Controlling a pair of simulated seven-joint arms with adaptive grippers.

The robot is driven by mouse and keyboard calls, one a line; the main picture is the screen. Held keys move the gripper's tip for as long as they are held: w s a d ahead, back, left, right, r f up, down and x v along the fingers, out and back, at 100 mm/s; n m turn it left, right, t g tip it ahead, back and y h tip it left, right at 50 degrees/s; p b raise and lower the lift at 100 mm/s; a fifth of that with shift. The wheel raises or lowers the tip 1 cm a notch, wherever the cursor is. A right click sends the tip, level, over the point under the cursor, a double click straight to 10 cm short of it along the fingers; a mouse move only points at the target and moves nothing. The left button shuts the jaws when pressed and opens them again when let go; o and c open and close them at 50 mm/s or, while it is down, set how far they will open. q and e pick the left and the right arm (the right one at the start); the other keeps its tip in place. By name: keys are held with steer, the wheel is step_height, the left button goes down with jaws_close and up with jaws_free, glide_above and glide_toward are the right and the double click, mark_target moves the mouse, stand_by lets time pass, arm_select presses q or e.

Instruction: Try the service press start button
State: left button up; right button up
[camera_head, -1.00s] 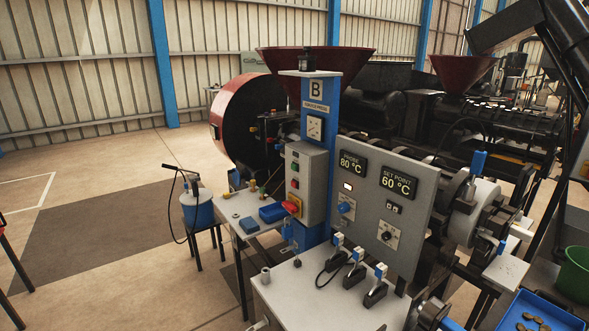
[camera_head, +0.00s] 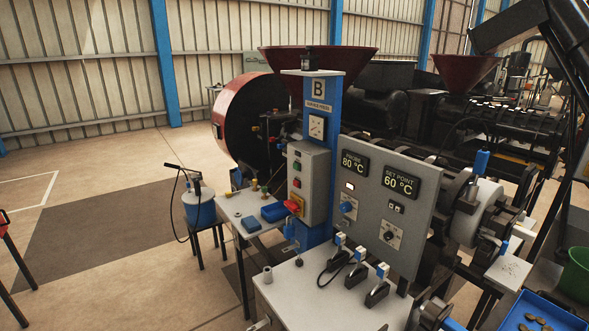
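The service press marked B (camera_head: 318,88) stands in the middle of the view, with a blue column. To the right, a grey panel (camera_head: 418,225) shows a probe display (camera_head: 354,162) at 80 °C and a set point display (camera_head: 401,182) at 60 °C. Neither gripper shows.
A white-topped cabinet (camera_head: 300,297) with several black clamps (camera_head: 355,276) stands in front. A side table (camera_head: 232,207) holds a blue tray (camera_head: 273,212). A blue pot (camera_head: 199,207) stands on a stool at left. Another blue tray (camera_head: 510,322) lies at lower right. Floor at left is open.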

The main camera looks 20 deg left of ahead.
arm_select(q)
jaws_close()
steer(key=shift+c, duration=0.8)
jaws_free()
